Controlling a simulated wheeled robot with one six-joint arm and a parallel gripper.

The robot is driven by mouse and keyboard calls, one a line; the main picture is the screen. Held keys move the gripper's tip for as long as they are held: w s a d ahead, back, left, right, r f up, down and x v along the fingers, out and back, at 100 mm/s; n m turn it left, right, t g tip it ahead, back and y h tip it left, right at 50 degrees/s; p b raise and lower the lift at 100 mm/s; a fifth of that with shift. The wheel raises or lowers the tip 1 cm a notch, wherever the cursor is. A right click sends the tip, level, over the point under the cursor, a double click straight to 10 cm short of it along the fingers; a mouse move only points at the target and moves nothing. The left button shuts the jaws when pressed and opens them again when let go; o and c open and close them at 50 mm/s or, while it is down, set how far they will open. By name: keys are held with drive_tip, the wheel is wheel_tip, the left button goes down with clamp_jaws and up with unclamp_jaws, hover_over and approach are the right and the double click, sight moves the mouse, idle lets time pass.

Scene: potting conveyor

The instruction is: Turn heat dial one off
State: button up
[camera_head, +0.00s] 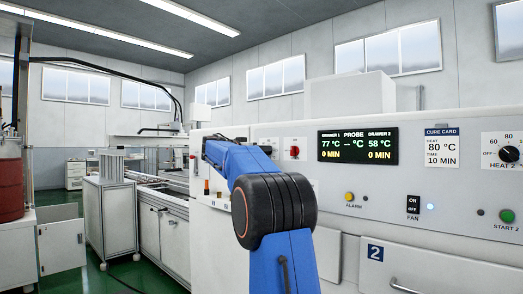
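My blue arm with a black joint rises in front of the control panel (350,226), its far end near the panel's left part. My gripper's fingers do not show; they seem hidden behind the arm. No dial labelled heat one can be read. A small dark knob (267,149) shows just above the arm, partly covered, its label and setting unreadable. A red knob (294,152) is right of it. The heat 2 dial (509,154) is at the far right, with OFF marked on its left. The display (357,146) reads drawer 1 at 77 °C and drawer 2 at 58 °C.
The panel also bears a cure card (441,148) reading 80 °C and 10 min, a yellow alarm button (349,197), a fan switch (413,204) and a green start 2 button (507,216). A drawer marked 2 (440,262) is below. Green floor lies open at left.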

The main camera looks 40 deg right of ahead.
clamp_jaws()
drive_tip(key=shift+n, duration=0.4)
drive_tip(key=n, duration=1.1)
drive_tip(key=w+f+n, duration=0.1)
drive_tip(key=n, duration=0.5)
drive_tip(key=shift+n, duration=0.3)
idle(0.4)
